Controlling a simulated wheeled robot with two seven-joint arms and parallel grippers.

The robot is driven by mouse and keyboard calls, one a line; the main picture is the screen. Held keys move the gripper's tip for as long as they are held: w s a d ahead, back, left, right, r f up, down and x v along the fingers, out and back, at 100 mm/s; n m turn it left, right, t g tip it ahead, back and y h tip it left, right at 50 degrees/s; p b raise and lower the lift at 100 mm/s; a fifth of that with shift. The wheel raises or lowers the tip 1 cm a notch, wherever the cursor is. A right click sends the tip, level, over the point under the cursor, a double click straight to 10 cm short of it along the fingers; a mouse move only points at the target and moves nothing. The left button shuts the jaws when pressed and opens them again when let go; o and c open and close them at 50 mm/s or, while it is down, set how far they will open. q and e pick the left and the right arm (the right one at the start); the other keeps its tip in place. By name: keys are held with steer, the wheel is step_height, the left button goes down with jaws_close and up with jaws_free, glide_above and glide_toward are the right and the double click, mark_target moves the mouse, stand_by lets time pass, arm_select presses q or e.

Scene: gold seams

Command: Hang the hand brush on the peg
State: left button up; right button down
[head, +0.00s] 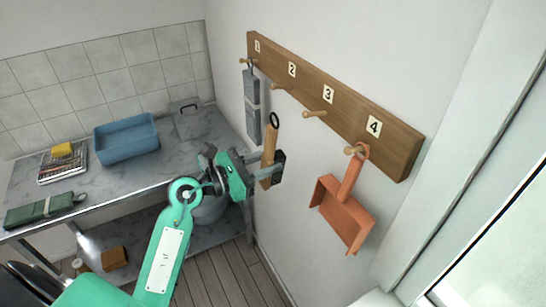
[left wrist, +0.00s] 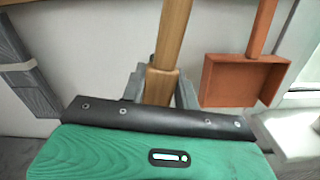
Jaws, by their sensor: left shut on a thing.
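The hand brush (head: 269,146) has a wooden handle with a dark loop at its top end. My left gripper (head: 268,168) is shut on the handle and holds it upright in front of the wall, below the rack. In the left wrist view the handle (left wrist: 172,40) rises between my gripper's fingers (left wrist: 160,85). A wooden rack (head: 335,100) on the wall has pegs numbered 1 to 4. Pegs 2 (head: 281,87) and 3 (head: 314,114) are bare. The brush's loop is below these pegs and apart from them. My right gripper is not in view.
A grey strapped item (head: 251,105) hangs at peg 1. An orange dustpan (head: 344,213) hangs on peg 4. A window is at right.

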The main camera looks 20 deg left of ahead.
arm_select(q)
steer(key=shift+w+d, duration=0.25)
steer(key=shift+w, duration=0.15)
steer(key=shift+x, duration=1.3)
steer(key=shift+f+x, duration=0.25)
steer(key=shift+x, duration=0.85)
steer(key=shift+f+x, duration=0.25)
steer(key=shift+x, duration=0.85)
steer(key=shift+f+x, duration=0.3)
steer(key=shift+x, duration=0.8)
steer(key=shift+d, duration=0.1)
